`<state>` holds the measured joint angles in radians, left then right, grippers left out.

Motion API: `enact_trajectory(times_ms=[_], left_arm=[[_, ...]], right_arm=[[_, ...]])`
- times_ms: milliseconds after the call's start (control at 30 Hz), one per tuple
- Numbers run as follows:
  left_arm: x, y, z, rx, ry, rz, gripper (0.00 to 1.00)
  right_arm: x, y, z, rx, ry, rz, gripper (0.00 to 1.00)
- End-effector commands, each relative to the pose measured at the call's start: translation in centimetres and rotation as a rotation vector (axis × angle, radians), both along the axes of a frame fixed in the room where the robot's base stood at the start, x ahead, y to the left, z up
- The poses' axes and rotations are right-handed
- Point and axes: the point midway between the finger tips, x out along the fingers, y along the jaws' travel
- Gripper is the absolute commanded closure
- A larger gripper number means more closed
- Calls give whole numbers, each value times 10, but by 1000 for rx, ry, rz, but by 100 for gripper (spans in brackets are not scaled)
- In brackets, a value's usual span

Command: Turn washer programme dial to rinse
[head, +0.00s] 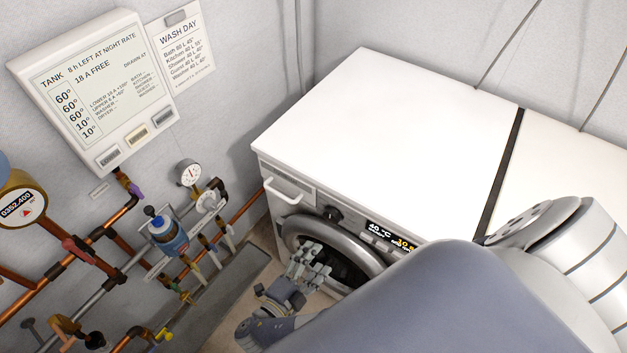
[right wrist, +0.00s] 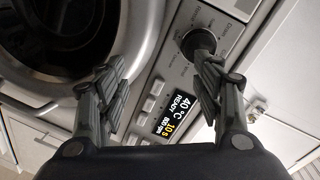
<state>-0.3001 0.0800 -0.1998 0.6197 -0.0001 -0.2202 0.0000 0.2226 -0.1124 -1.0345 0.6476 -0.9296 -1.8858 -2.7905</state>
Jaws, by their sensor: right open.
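The washer (head: 385,120) is white, with a round door (head: 290,232) and a dark programme dial (head: 333,214) on its front panel. In the right wrist view the round black dial (right wrist: 198,43) is just beyond the right-hand finger's tip, not between the fingers; contact cannot be told. The lit display (right wrist: 172,115) reads 40 °C, READY, 10 s, 800 rpm.
A drawer handle (head: 287,190) sticks out left of the dial. Several buttons (right wrist: 153,95) lie beside the display. Pipes with gauges (head: 188,173) and valves run along the left wall, under a tank panel (head: 90,85). The washer's top is clear.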

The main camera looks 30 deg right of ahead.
Motion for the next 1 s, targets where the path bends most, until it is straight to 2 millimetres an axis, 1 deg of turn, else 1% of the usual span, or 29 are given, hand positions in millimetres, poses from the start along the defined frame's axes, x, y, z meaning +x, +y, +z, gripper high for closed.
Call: enact_trajectory(times_ms=[33,100,200,267,367,600,800,1000], left_arm=[[0,0,5,1,0,0,100],[0,1,6,1,0,0,100],[0,1,7,2,0,-1,100],[0,1,8,2,0,-1,100],[0,1,10,1,0,-1,100],[0,1,16,1,0,-1,100],[0,1,18,1,0,-1,100],[0,0,19,1,-1,-1,100]], right_arm=[[6,4,18,-53,18,13,39],[9,8,32,-113,46,21,39],[12,9,43,-157,64,25,39],[14,7,45,-166,69,25,39],[18,-4,45,-168,70,24,39],[35,-46,45,-166,69,24,39],[48,-76,44,-165,69,24,39],[53,-88,44,-162,69,25,39]])
